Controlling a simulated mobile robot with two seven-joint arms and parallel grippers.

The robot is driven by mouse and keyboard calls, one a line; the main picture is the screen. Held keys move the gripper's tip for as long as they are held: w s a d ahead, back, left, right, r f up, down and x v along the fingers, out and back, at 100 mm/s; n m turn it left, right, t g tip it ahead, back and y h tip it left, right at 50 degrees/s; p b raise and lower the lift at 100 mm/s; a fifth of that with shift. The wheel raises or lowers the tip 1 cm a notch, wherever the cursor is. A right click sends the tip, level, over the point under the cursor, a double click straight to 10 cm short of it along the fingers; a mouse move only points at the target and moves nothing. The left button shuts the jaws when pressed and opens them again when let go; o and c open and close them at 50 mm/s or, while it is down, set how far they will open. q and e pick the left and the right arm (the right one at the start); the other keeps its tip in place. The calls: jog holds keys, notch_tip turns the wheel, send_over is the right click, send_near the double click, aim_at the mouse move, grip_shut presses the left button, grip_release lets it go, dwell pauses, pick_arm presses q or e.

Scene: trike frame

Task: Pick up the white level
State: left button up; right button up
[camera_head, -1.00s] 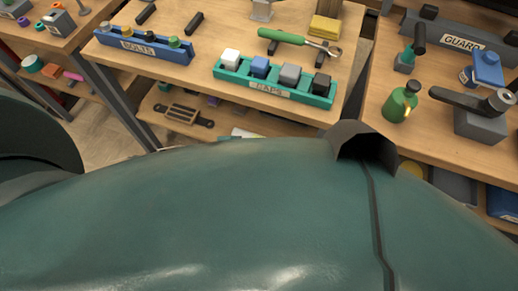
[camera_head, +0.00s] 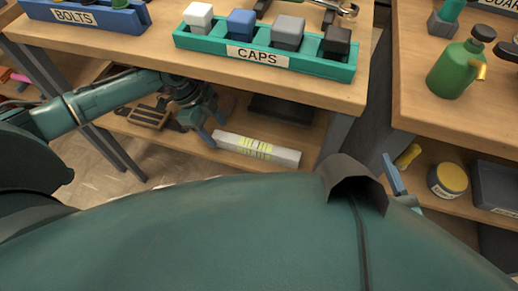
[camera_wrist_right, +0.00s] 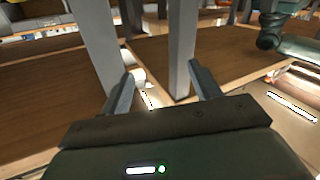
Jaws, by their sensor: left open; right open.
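The white level (camera_head: 257,150) is a long pale bar with yellow-green markings, lying on the lower shelf under the bench in the head view. My left gripper (camera_head: 212,130) reaches in from the left with its fingers pointing down at the level's left end. It is open, and I cannot tell whether a finger touches the level. My right gripper is open and empty in the right wrist view (camera_wrist_right: 160,70), with a grey table leg beyond its fingers. In the head view only a small part of it shows beside the dark hood.
The bench top edge with the teal caps rack (camera_head: 262,53) overhangs the shelf. A dark slotted tool (camera_head: 150,113) lies left of my left gripper. A grey bench leg (camera_head: 335,137) stands right of the level. A yellow-lidded jar (camera_head: 448,180) is on the right shelf.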

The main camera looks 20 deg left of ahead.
pick_arm(q)
jog(key=d, duration=0.5)
jog(key=shift+s+d+b, duration=0.1)
jog(key=shift+d+b, duration=0.05)
jog(key=shift+b, duration=0.15)
jog(key=d, duration=0.4)
jog(key=shift+d+b, duration=0.15)
jog(key=shift+b, duration=0.25)
jog(key=shift+b+x, duration=0.55)
jog(key=shift+x, duration=0.35)
jog(key=shift+d+f, duration=0.15)
jog(key=shift+f, duration=0.45)
pick_arm(e)
jog(key=shift+s+a+n+t+y, duration=0.2)
jog(key=shift+a+n+t+y, duration=0.35)
jog(key=shift+y, duration=0.25)
pick_arm(q)
grip_shut()
